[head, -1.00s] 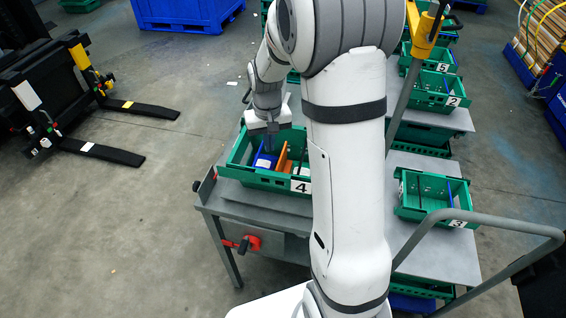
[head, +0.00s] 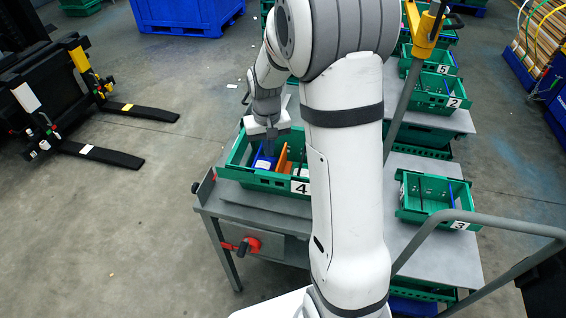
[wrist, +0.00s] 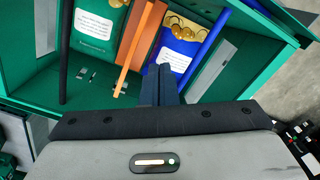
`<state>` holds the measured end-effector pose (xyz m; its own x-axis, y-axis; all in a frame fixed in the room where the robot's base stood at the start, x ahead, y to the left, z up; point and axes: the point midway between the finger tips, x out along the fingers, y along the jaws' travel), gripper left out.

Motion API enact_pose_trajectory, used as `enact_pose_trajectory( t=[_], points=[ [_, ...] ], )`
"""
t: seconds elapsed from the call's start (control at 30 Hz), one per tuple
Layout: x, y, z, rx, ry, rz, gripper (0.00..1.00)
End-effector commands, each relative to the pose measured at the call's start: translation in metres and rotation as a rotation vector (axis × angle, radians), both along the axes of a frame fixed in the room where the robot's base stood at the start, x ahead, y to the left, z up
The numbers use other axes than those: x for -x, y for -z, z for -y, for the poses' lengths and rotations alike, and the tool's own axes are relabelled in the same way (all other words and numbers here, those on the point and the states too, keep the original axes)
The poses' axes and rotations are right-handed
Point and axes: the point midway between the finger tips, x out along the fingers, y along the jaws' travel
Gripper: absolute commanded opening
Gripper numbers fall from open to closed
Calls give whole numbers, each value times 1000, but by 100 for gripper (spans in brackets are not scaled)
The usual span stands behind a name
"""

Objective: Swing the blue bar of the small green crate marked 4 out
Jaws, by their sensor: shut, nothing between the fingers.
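The small green crate marked 4 (head: 232,171) stands on the grey cart, partly behind my arm. In the wrist view the crate (wrist: 25,87) holds an orange divider (wrist: 140,45), a blue packet (wrist: 178,60) with a white label and a green packet (wrist: 95,25). The blue bar (wrist: 212,42) shows as a dark blue rod slanting over the crate, beside the blue packet. My gripper (head: 267,152) is shut and empty, pointing down into the crate. In the wrist view its fingertips (wrist: 160,70) are at the blue packet's lower edge, left of the bar. Contact cannot be told.
Crate 3 (head: 408,213) stands to the right on the cart's grey top (head: 430,258). Crates 2 (head: 430,100) and 5 (head: 418,68) stand behind. A grey handrail (head: 500,225) curves at the front right. A black forklift (head: 40,90) stands left on open floor.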

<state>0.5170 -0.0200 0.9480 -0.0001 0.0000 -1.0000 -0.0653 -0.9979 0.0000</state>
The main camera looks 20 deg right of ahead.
Motion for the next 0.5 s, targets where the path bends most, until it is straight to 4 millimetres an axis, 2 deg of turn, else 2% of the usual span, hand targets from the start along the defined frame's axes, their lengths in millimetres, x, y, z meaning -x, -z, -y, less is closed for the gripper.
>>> enact_pose_trajectory(
  t=[0.5],
  points=[
    [-4,0,-6,0,0,0,0]
  ],
)
